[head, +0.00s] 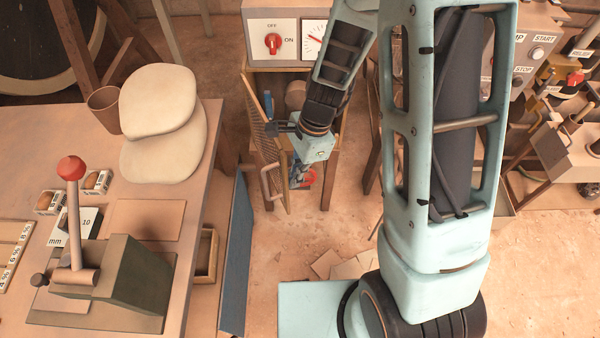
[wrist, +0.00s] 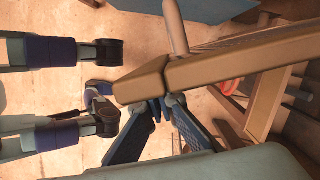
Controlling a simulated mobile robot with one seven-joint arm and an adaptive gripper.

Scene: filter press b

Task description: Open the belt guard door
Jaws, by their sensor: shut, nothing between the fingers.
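The belt guard door (head: 262,140), a tan frame with a mesh panel, stands swung out from the cabinet under the switch panel. Its bar handle (head: 268,182) is on the left, outer face. In the wrist view the door's frame (wrist: 240,62) runs across the upper right, with the handle (wrist: 175,28) above it. My gripper (head: 297,180) is to the right of the door, on its inner side, close to its free edge. In the wrist view its blue fingers (wrist: 164,106) meet just below the frame end, empty. Whether they touch the frame I cannot tell.
The switch panel (head: 285,42) is above the opening. A blue panel (head: 235,255) stands left of the door, beside the workbench (head: 200,200) with the red-knobbed lever (head: 72,168). Floor in front is mostly clear.

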